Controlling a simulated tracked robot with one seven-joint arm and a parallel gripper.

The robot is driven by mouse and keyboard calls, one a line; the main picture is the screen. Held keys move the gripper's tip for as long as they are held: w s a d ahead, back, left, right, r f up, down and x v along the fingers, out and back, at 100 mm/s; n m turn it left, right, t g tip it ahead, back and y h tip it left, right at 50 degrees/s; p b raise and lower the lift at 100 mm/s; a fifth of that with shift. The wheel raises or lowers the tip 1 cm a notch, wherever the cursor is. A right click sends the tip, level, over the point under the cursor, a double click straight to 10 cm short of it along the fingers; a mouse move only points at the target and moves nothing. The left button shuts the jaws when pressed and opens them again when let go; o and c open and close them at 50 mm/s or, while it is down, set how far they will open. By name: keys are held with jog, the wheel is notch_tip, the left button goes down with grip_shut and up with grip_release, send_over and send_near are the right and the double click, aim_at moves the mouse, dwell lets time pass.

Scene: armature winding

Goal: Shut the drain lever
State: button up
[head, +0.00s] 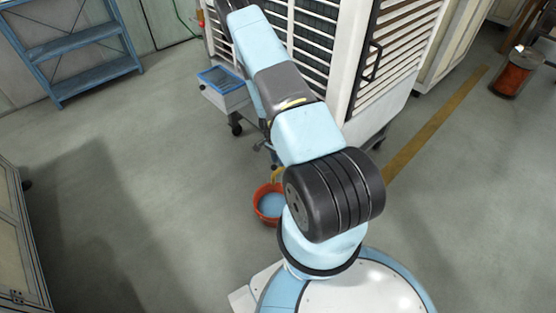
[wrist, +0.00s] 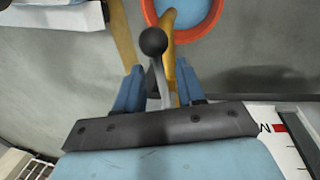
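In the wrist view, the drain lever has a black ball knob (wrist: 153,41) on a grey stem. My gripper (wrist: 159,78) is open, with its two blue fingers on either side of the stem. The knob shows just past the fingertips. Gaps show beside the stem, but I cannot tell its depth relative to the fingers. A yellow pipe (wrist: 170,55) runs behind the lever towards an orange-red bucket (wrist: 149,10) with blue liquid. In the head view, the bucket (head: 258,208) stands on the floor, and my arm hides the gripper; the lever is not clear there.
A large white louvred cabinet (head: 412,60) stands behind my arm. A wheeled cart with a blue-rimmed tray (head: 228,97) is beside it. A blue shelf (head: 85,75) stands at the upper left. A label with a red mark (wrist: 280,128) shows in the wrist view.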

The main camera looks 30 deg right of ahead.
jog(key=shift+f, duration=0.1)
jog(key=shift+c, duration=0.4)
grip_shut()
